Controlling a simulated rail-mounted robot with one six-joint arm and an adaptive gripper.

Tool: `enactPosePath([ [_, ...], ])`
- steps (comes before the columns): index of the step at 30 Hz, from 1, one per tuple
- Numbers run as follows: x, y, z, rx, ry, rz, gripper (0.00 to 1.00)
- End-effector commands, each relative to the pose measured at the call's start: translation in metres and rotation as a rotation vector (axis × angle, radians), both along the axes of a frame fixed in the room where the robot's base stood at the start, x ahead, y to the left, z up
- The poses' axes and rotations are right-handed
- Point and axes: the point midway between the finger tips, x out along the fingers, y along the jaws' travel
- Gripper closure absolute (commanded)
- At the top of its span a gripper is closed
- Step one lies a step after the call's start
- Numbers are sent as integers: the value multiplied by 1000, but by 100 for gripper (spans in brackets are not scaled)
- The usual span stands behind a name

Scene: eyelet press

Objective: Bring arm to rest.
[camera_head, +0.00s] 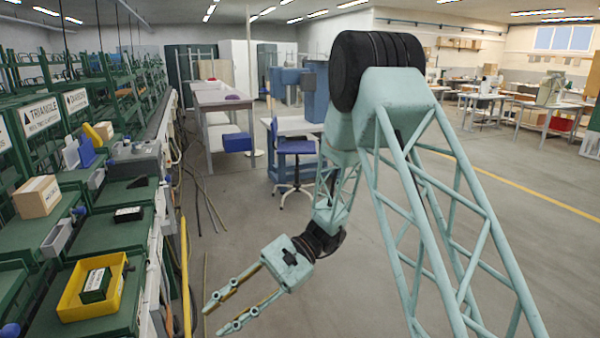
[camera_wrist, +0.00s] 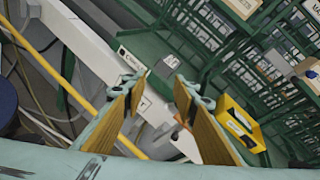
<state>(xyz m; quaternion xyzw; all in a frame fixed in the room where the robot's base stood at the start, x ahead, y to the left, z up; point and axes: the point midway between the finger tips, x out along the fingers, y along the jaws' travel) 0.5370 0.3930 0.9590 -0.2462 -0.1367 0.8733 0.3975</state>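My gripper (camera_head: 222,315) is at the lower middle of the head view, at the end of my teal lattice arm. Its two fingers are spread apart with nothing between them. It hangs in the aisle to the right of the green workbench (camera_head: 113,200), apart from it. In the wrist view the two fingers of my gripper (camera_wrist: 161,84) show wood-coloured inner faces, with a clear gap between them. The arm is partly extended, with its elbow high in the head view.
A yellow tray (camera_head: 76,312) holding a dark green box (camera_head: 96,285) sits on the bench, left of my gripper. A cardboard box (camera_head: 37,197) stands farther back. A yellow pole (camera_head: 185,275) and loose cables run along the bench edge.

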Motion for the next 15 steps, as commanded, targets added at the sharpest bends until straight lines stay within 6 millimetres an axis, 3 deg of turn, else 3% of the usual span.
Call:
enactPosePath([
  [15, -27, -46, 60, -80, -149, 66, 73],
])
